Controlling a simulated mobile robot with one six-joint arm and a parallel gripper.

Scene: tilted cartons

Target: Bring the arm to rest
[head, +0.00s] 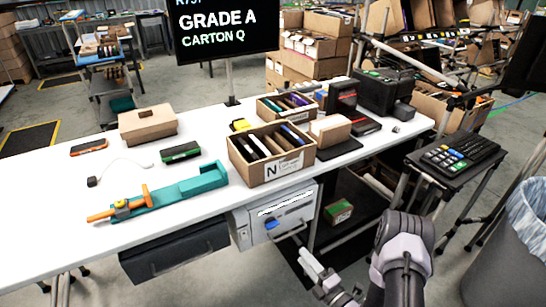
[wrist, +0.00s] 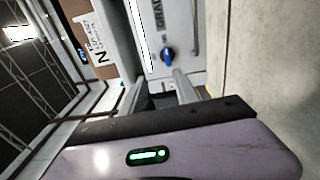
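My gripper (wrist: 156,86) shows in the wrist view with its two grey fingers apart and nothing held between them. In the head view my arm comes up from the bottom right, and its end (head: 312,264) is low in front of the table, below the light grey drawer unit (head: 298,208). The wrist view also shows the drawer front (wrist: 182,22) with a blue knob (wrist: 168,54), beyond the fingers. I cannot tell the exact gap, but no contact shows.
The white table (head: 60,205) holds a carton marked N (head: 285,170), a teal and orange tool (head: 150,198) and a closed brown box (head: 148,124). A keyboard stand (head: 458,160) and a grey bin (head: 505,250) stand at the right. Open floor lies below the table's front.

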